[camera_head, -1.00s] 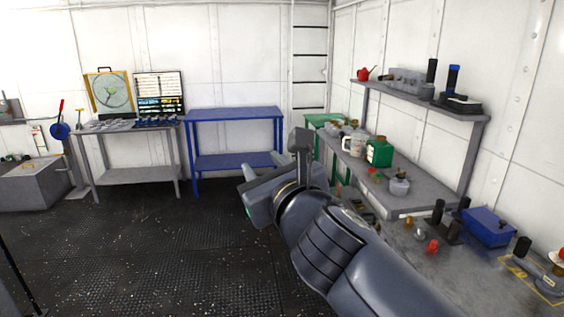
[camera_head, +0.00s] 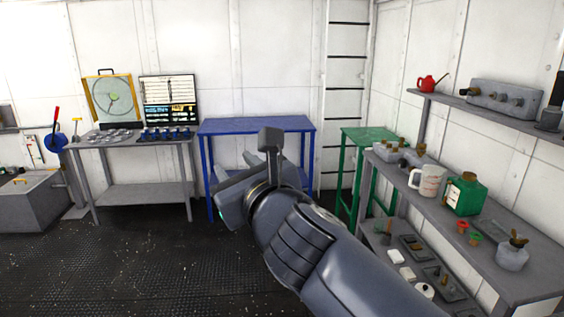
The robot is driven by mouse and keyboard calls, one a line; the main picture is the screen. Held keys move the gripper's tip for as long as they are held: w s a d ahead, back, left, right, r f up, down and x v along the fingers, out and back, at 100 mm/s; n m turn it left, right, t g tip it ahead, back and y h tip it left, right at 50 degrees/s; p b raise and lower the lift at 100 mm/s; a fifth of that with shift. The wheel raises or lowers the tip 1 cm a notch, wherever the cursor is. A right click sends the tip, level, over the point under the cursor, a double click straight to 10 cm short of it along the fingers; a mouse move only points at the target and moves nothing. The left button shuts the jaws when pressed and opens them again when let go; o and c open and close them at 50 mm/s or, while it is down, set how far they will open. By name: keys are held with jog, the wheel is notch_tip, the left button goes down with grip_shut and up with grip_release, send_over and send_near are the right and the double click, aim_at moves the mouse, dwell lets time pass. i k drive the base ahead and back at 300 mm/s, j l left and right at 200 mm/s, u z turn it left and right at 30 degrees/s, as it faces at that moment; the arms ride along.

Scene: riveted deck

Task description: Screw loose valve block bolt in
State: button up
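A grey block with several round fittings (camera_head: 505,98) sits on the upper right shelf. A smaller grey block with brown-topped parts (camera_head: 388,151) is at the far end of the right bench. I cannot tell which, if either, is the valve block, and no loose bolt can be made out. My gripper (camera_head: 248,178) is in mid-air in the middle of the view, seen from behind, in front of the blue table and away from both blocks. Its fingertips are not clear, so I cannot tell its opening or whether it holds anything.
The right bench (camera_head: 535,280) carries a white jug (camera_head: 427,181), a green can (camera_head: 465,194) and a small jar (camera_head: 512,255). A green table (camera_head: 372,136) and a bare blue table (camera_head: 256,126) stand at the back. The dark floor (camera_head: 150,265) at left is open.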

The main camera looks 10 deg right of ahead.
aim_at(516, 102)
jog(key=i+z, duration=0.15)
jog(key=i, duration=0.4)
jog(key=i+z, duration=0.2)
jog(key=i, duration=0.4)
jog(key=i+j+z, duration=0.15)
jog(key=i, duration=0.4)
jog(key=i+z, duration=0.25)
jog(key=z, duration=0.2)
jog(key=i+z, duration=0.25)
jog(key=z, duration=0.15)
jog(key=i+j+z, duration=0.1)
jog(key=i+z, duration=0.15)
jog(key=z, duration=0.2)
jog(key=i+j+z, duration=0.2)
jog(key=z, duration=0.25)
jog(key=i+z, duration=0.25)
jog(key=z, duration=0.25)
jog(key=i+j+z, duration=0.2)
jog(key=z, duration=0.25)
jog(key=i+j+z, duration=0.25)
jog(key=z, duration=0.25)
